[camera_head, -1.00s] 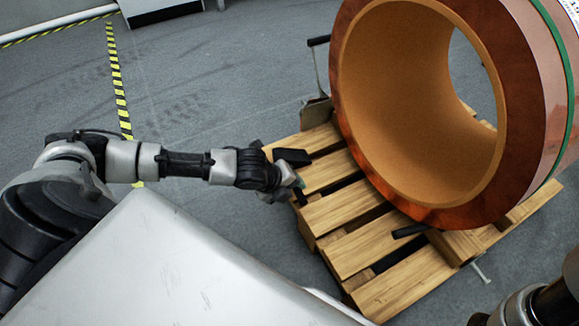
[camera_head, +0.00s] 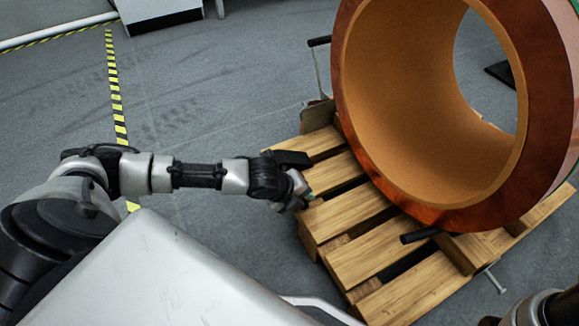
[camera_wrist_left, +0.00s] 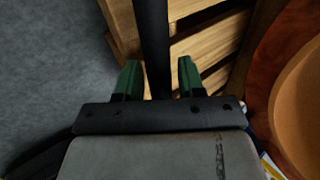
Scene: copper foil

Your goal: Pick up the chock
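The wooden chock (camera_head: 466,252) lies on the pallet against the front of the large copper coil (camera_head: 350,95), with a black handle grip (camera_head: 420,235) and a thin metal rod. Another wooden block (camera_head: 317,115) with a rod and black grip (camera_head: 319,41) stands at the coil's far left. My left gripper (camera_head: 306,197) is at the pallet's left edge, apart from both blocks. In the left wrist view its green fingers (camera_wrist_left: 160,78) are open. A black bar (camera_wrist_left: 152,45) shows between them; I cannot tell what it belongs to. My right gripper is out of view.
The wooden pallet (camera_head: 350,218) carries the coil, with dark gaps between its slats. Grey floor (camera_head: 220,90) is free at left, with yellow-black tape (camera_head: 118,100). A white cabinet (camera_head: 160,10) stands at the back.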

